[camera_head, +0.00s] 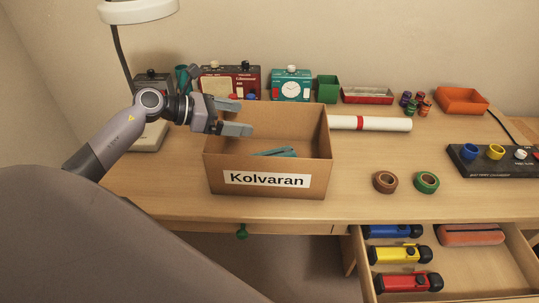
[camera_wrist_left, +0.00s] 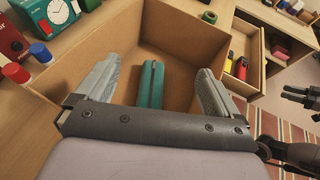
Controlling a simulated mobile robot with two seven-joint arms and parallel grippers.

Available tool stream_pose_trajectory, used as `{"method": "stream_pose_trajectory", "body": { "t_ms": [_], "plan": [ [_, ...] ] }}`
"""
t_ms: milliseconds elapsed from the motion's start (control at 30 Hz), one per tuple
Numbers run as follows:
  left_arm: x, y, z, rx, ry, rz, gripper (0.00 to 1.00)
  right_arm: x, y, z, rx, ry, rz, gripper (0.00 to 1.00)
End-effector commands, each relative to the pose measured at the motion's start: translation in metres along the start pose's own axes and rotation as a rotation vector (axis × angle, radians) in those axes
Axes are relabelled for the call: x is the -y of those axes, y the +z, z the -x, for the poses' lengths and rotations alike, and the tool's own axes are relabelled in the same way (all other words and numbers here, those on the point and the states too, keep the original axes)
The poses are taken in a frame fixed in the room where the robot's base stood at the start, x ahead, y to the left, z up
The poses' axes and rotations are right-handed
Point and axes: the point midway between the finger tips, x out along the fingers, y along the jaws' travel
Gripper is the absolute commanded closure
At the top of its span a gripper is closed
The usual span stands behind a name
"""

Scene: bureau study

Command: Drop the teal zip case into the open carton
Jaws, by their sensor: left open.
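The open carton (camera_head: 267,182), brown with a "Kolvaran" label, stands on the desk. The teal zip case (camera_head: 275,152) lies inside it, partly hidden by the front wall in the head view. In the left wrist view the case (camera_wrist_left: 151,86) shows below and between the fingers, clear of both. My left gripper (camera_head: 243,117) is open and empty over the carton's left side. What looks like my right gripper (camera_wrist_left: 300,96) shows dark at the right edge of the left wrist view; its jaws are unclear.
An open drawer (camera_head: 450,268) at the lower right holds several flashlights and an orange case (camera_head: 471,234). A white roll (camera_head: 370,123) lies right of the carton. Two tape rolls (camera_head: 385,182) (camera_head: 426,182) lie on the desk. Boxes and trays line the back.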

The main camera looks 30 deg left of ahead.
Motion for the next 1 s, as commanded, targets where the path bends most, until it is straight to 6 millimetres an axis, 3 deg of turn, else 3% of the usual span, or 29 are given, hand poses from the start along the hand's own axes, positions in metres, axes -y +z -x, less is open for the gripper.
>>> {"method": "stream_pose_trajectory", "body": {
  "t_ms": [300, 1000],
  "plan": [
    [0.000, -0.001, 0.033, -0.001, 0.000, -0.001, 0.05, 0.000, 0.006, -0.005, 0.000, 0.000, 0.000, 0.57],
    [0.001, 0.001, 0.036, 0.000, -0.001, -0.001, 0.05, 0.000, 0.006, -0.005, 0.000, 0.000, 0.000, 0.57]
  ]
}}
